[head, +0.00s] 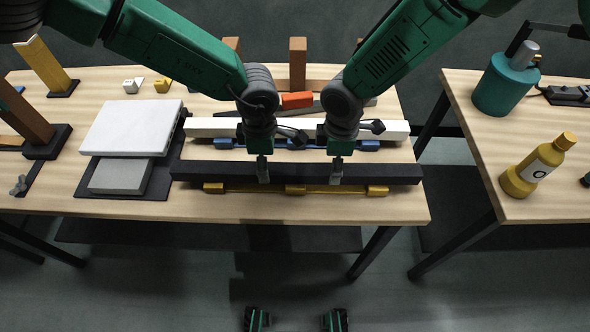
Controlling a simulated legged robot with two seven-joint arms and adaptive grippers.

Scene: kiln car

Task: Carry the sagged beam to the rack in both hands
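A long dark beam (215,171) lies level across the front of the table, just behind a yellow bar with blocks (295,190). A long white beam (395,130) lies behind it, by a blue bar with blocks (369,145). I see no clear sag in either. My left gripper (263,176) and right gripper (336,176) point down at the dark beam's middle, a short way apart. Their fingers overlap the beam in the picture; whether they are closed on it is hidden. Brown uprights (298,62) stand at the table's back, perhaps the rack, partly behind my arms.
At left are a white slab (130,126), a grey block (120,176) on a dark mat, and brown and yellow posts on dark bases. An orange block (296,100) lies behind the white beam. A separate right table holds a teal canister (505,85) and a yellow bottle (538,165).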

